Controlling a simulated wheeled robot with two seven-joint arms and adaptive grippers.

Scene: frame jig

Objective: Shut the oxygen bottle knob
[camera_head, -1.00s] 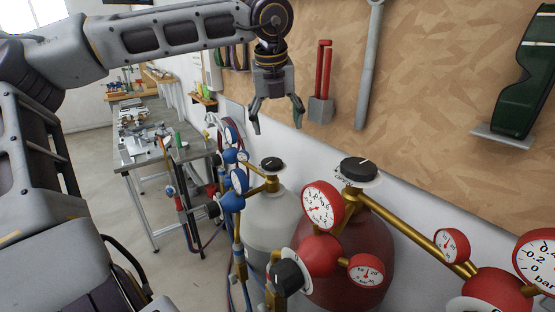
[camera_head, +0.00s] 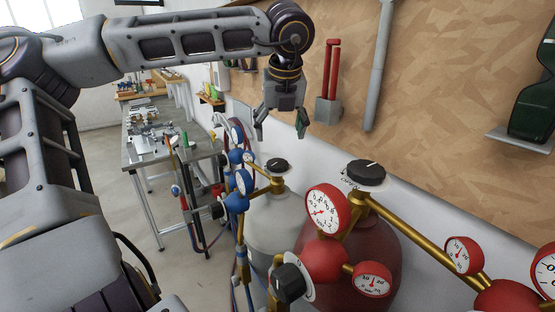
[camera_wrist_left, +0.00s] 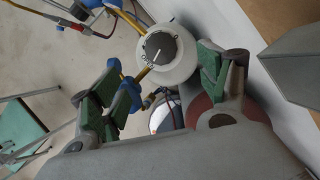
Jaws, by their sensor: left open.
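The oxygen bottle (camera_head: 275,225) is pale grey-white, with blue gauges and brass pipes beside its neck. Its black knob (camera_head: 277,165) sits on top on a white disc. In the left wrist view the knob (camera_wrist_left: 162,47) shows from above, its white pointer line toward the lettering "OPEN". My left gripper (camera_head: 281,130) is open and empty, pointing down above the knob and apart from it. In the left wrist view its green-padded fingers lie on either side of the picture, with the knob between and beyond them. My right gripper is not in view.
A dark red bottle (camera_head: 345,265) with red gauges and its own black knob (camera_head: 366,173) stands close to the right. Another black knob (camera_head: 289,283) is in front. The wooden tool board (camera_head: 440,110) rises behind. A workbench (camera_head: 150,150) stands at the left.

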